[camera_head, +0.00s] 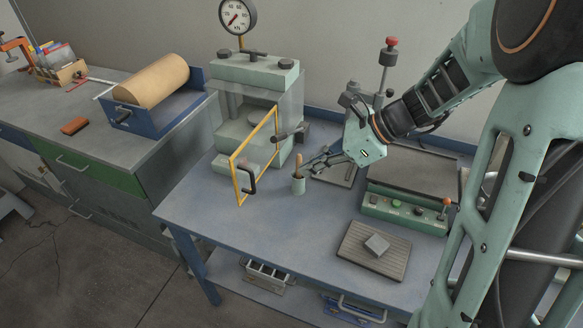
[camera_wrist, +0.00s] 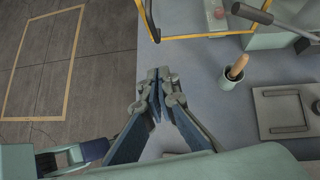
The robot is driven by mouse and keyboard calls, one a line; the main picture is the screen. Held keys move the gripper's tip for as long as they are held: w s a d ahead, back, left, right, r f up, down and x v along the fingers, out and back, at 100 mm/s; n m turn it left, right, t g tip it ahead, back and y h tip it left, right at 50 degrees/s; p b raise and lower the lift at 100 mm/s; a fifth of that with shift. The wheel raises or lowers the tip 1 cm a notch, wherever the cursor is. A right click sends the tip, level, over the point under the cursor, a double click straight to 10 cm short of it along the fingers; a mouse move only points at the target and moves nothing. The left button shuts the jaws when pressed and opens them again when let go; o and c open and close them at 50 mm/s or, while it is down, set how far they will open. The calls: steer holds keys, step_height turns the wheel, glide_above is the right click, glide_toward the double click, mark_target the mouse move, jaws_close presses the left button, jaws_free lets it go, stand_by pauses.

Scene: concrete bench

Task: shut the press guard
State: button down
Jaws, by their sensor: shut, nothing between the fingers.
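The press (camera_head: 255,75) is a pale green frame with a gauge on top, standing at the back left of the blue bench. Its guard (camera_head: 235,178) is a see-through panel in a yellow frame, swung out from the press and standing open. A dark handle (camera_head: 250,180) is on the guard. The yellow frame (camera_wrist: 205,35) also shows at the top of the wrist view, with the handle partly cut off at its left end. My gripper (camera_head: 310,164) is shut and empty, to the right of the guard and apart from it; its fingertips (camera_wrist: 156,76) show in the wrist view.
A green cup (camera_head: 298,186) with a wooden-handled tool stands close to my gripper. A pump lever (camera_head: 290,133) sticks out beside the press. A control box (camera_head: 400,207) and a grey tray (camera_head: 373,250) with a block are to the right. The bench's front left is clear.

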steer(key=a+r+x, duration=0.2)
steer(key=x, duration=1)
steer(key=shift+w+p, duration=0.2)
steer(key=shift+p, duration=0.1)
steer(key=shift+a, duration=0.1)
